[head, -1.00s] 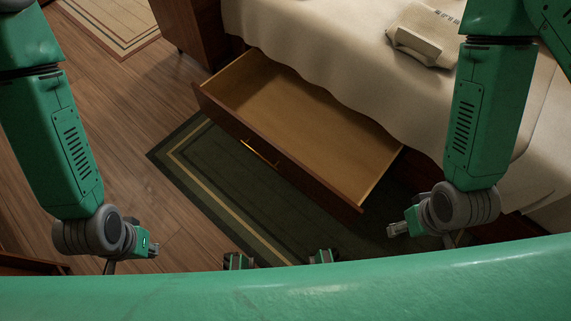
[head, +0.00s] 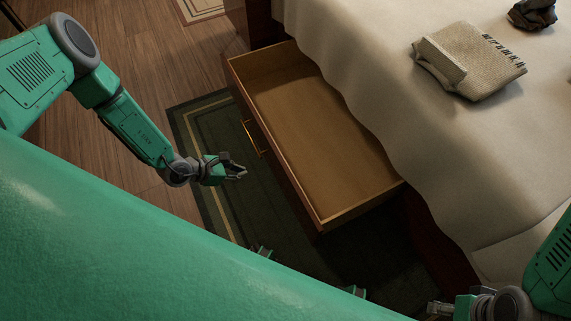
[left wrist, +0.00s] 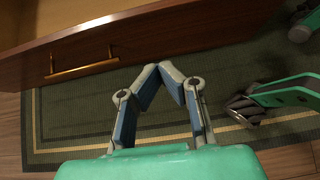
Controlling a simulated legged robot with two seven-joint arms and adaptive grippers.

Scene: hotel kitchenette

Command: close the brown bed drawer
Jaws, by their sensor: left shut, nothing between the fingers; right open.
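The brown bed drawer (head: 283,172) is pulled out from under the bed, and its light wooden inside looks empty. Its brass bar handle (head: 250,139) is on the front face. The handle also shows at upper left in the left wrist view (left wrist: 82,68). My left gripper (head: 242,172) is shut and empty, in front of the drawer face near the handle, apart from it. Its fingertips meet in the left wrist view (left wrist: 171,68), below the drawer front (left wrist: 180,45). My right gripper (head: 432,308) is open at the lower right, partly cut off, away from the drawer.
The bed (head: 400,140) with a pale cover stands behind the drawer. A folded beige cloth (head: 485,70) and a dark item (head: 532,14) lie on it. A green rug (head: 215,125) covers the floor before the drawer. Wooden floor (head: 130,60) is clear at upper left.

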